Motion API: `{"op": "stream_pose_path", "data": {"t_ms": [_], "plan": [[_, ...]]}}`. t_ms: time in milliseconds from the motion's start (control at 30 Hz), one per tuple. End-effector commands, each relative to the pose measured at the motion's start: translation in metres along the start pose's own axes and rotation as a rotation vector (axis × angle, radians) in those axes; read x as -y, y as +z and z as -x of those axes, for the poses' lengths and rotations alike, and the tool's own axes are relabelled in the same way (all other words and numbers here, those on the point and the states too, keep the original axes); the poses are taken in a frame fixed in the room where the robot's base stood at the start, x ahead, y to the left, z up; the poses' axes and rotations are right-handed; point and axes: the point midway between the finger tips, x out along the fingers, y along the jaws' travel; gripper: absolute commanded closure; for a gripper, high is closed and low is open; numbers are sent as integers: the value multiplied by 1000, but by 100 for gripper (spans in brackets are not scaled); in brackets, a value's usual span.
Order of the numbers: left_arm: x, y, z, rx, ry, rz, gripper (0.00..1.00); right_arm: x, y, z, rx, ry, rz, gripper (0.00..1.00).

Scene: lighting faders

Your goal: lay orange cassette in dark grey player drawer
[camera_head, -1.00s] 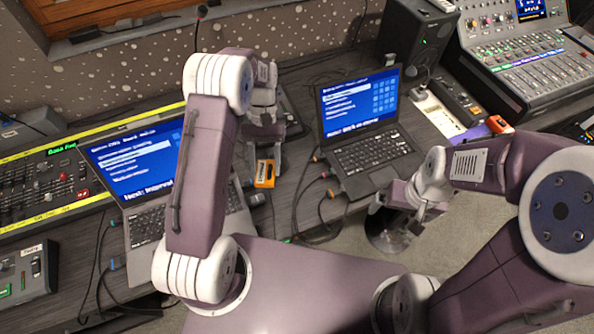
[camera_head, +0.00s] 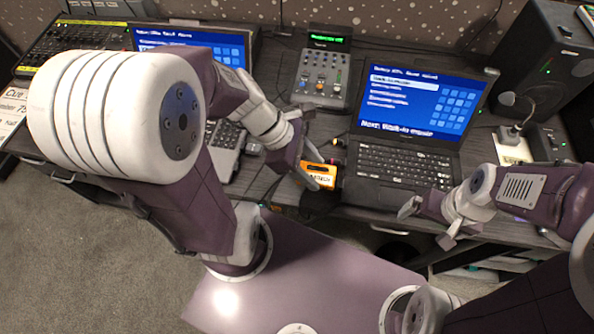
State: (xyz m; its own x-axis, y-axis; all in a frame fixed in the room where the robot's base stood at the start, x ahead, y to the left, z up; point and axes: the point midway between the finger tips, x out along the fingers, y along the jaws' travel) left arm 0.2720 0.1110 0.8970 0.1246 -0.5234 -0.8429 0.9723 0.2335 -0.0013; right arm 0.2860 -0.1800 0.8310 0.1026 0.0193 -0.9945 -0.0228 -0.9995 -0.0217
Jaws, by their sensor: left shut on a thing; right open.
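The orange cassette (camera_head: 321,172) with a pale label is held by my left gripper (camera_head: 309,174), over the desk's front part between the two laptops. The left gripper is shut on it, and its fingers hide part of the cassette. My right gripper (camera_head: 427,222) is open and empty, in front of the right laptop near the desk's front edge. I cannot make out a dark grey player drawer in this view; my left arm covers much of the left side.
A small fader box (camera_head: 321,78) with a green display stands behind the cassette. The right laptop (camera_head: 410,130) and left laptop (camera_head: 226,140) flank it. A black speaker (camera_head: 548,65) stands at the back right. Grey carpet (camera_head: 80,255) lies in front of the desk.

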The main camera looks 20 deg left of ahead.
Motion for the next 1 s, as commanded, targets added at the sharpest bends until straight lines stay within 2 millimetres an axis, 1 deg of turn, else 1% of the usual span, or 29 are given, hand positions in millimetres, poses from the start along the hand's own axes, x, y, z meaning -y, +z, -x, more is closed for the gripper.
{"op": "stream_pose_path", "data": {"t_ms": [67,167,267,400,467,500,533,600,700,800,933,1000], "plan": [[-1,-2,-1,0,2,6,97,0,0,-2,0,0,0,1],[-3,-2,2,1,0,7,97,0,0,4,0,0,0,1],[-11,-9,4,3,-5,14,97,0,-2,21,0,0,0,1],[-28,-27,3,4,-7,15,97,1,-5,48,-1,0,0,1],[-34,-35,2,3,-6,14,97,1,-6,59,-1,0,0,1],[-40,-47,-5,1,-4,13,97,1,-6,57,-2,0,0,1],[-48,-58,-11,0,-1,10,97,1,-6,48,-2,0,0,1],[-62,-75,-14,0,1,9,97,1,-5,45,0,0,0,1],[-78,-93,-17,0,1,5,97,1,-4,44,0,0,0,1],[-86,-102,-18,1,0,3,97,1,-4,44,0,0,0,1],[-89,-105,-18,0,0,2,97,1,-5,43,0,0,0,1],[-88,-110,-26,1,-2,4,97,1,-4,39,0,0,0,1]]}}
